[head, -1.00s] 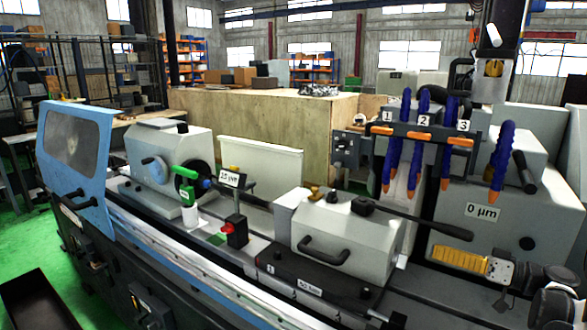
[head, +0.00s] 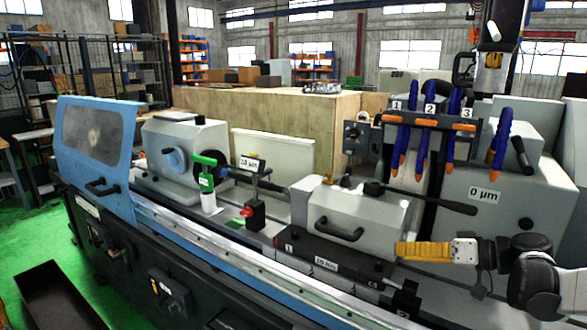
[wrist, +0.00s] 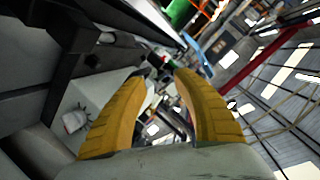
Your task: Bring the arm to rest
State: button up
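My gripper (head: 399,250) is at the right of the head view, at the end of my white and dark arm. Its yellow fingers point left and lie level in the picture, in front of the right part of the grinder (head: 345,212). In the wrist view the two ribbed yellow fingers (wrist: 162,75) stand apart with nothing between them. The gripper is open and empty. The head view does not show clearly how far it is from the machine.
A long black lever (head: 430,200) sticks out just above the gripper. Blue coolant hoses (head: 421,140) hang behind it. A green-handled part (head: 207,180) and a red-and-black stand (head: 255,215) are on the grinder bed. A dark tray (head: 55,298) is on the green floor.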

jog(key=s+a+f+m+g+h+b, duration=0.25)
jog(key=s+a+f+h, duration=0.25)
jog(key=s+a, duration=0.4)
jog(key=s+f+t+h+b, duration=0.1)
jog(key=s+f+h+b, duration=0.1)
jog(key=s, duration=0.6)
jog(key=s+d+f+h+b, duration=0.1)
jog(key=s+f+h+b, duration=0.2)
jog(key=s, duration=0.4)
notch_tip(320, 180, down, 2)
jog(key=shift+s+d+f+t+h, duration=0.15)
jog(key=shift+s+f+t+h, duration=0.15)
jog(key=shift+h, duration=0.6)
jog(key=shift+r+m, duration=0.15)
jog(key=shift+m, duration=0.1)
dwell(3.4)
